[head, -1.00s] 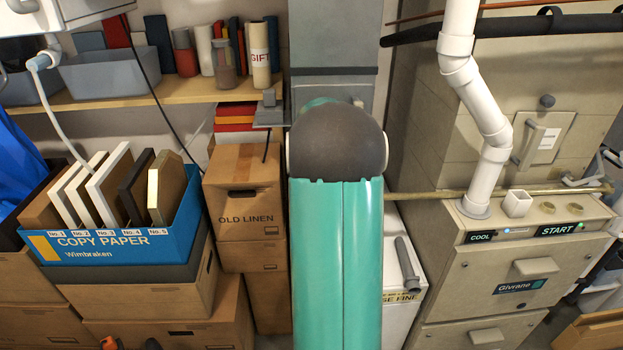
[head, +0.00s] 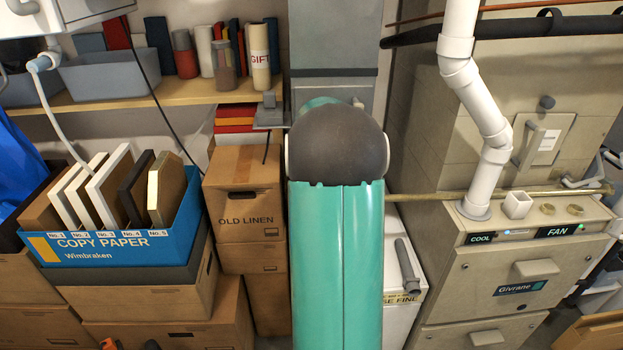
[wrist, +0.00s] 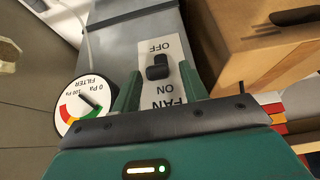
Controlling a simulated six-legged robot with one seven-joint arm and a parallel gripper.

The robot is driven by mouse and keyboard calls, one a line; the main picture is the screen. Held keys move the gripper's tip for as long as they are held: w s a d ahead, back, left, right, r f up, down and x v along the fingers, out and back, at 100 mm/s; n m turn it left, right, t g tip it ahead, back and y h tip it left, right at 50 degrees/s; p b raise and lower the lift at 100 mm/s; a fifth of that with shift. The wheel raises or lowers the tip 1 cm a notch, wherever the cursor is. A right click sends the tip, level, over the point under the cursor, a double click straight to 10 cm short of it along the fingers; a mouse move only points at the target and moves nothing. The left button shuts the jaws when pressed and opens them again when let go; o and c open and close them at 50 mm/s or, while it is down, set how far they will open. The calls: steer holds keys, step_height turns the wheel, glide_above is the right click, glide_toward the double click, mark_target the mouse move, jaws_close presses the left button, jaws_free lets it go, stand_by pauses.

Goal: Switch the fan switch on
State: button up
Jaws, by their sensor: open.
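The fan switch (wrist: 158,66) is a black lever on a white plate lettered OFF, ON and FAN, upside down in the wrist view. The plate is on a grey metal surface. The lever's knob appears to lean toward ON, though the viewing angle makes this hard to judge. My gripper (wrist: 159,74) is open, with one green finger on each side of the lever. I cannot tell whether either finger touches it. In the head view my arm hides the gripper and switch.
A round filter gauge (wrist: 84,106) is beside the switch, and a cardboard box stands on the other side. The furnace panel display (head: 558,231) reads FAN with a green light. The OLD LINEN box (head: 243,190) stands left of my arm; a white pipe (head: 487,105) stands right.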

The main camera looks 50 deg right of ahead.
steer(key=v, duration=1.2)
steer(key=shift+r, duration=0.35)
steer(key=shift+s+a, duration=0.15)
steer(key=w+a+r+n+t+y, duration=0.1)
steer(key=a+r+n, duration=0.1)
steer(key=a, duration=1)
steer(key=a+r+n+y, duration=0.1)
steer(key=a+r+n, duration=0.1)
steer(key=a, duration=1)
steer(key=s+a+f+n, duration=0.1)
steer(key=s+a+n, duration=0.1)
steer(key=s+a, duration=0.2)
steer(key=s+a+f+n+y, duration=0.1)
steer(key=s+a+n, duration=0.1)
steer(key=a, duration=0.7)
steer(key=s+a+f+n+y, duration=0.1)
steer(key=s+a, duration=0.4)
steer(key=a, duration=0.2)
steer(key=shift+s+a+f+n+t, duration=0.2)
steer(key=shift+s+f+n+t, duration=0.1)
steer(key=shift+f+n+t, duration=0.1)
steer(key=shift+c, duration=0.8)
